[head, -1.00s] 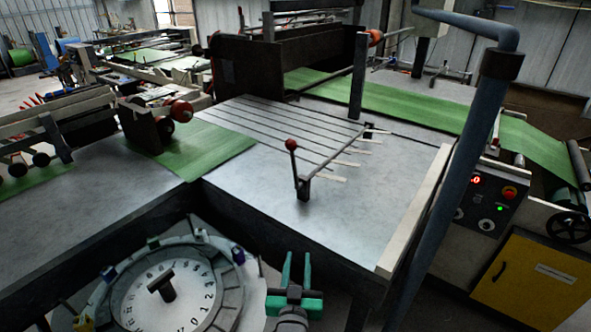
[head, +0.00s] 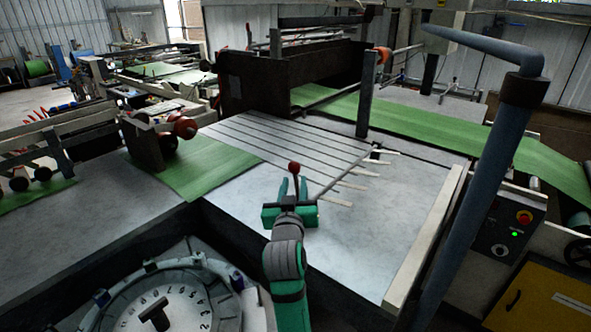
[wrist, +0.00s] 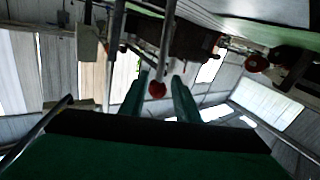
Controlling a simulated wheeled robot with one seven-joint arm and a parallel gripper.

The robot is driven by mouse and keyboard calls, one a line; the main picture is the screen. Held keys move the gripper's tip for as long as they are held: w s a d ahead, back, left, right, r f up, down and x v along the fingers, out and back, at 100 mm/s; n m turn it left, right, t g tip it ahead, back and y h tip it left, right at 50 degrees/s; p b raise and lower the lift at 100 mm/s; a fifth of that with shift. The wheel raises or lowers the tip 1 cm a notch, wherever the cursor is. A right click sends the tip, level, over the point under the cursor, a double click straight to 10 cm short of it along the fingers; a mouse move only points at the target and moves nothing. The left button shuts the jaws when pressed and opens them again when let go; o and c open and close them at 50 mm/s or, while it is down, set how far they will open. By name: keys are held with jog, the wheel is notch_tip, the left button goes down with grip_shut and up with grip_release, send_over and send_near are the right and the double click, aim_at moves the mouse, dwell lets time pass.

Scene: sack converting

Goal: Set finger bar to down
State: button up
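The finger bar (head: 340,178) is a thin dark rod across the grey table, with several pale flat fingers (head: 351,186) lying along the table top beside it. A lever with a red ball knob (head: 294,168) stands up at its near end. My green gripper (head: 293,187) is at this lever, its fingers open, and it hides the lever's lower part in the head view. In the wrist view the red knob (wrist: 157,89) and its stem show between the two spread green fingers (wrist: 160,95). I cannot tell whether either finger touches the lever.
A blue-grey post (head: 470,190) with a bent top rises at the right front. A pale rail (head: 425,240) runs along the table's right edge. Green sheet (head: 205,165) lies at left. A numbered dial (head: 165,305) stands at front left.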

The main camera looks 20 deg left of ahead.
jog(key=x, duration=0.8)
jog(key=shift+s, duration=0.1)
jog(key=shift+w+d, duration=0.1)
jog(key=shift+w, duration=0.15)
jog(key=shift+c, duration=0.2)
grip_shut()
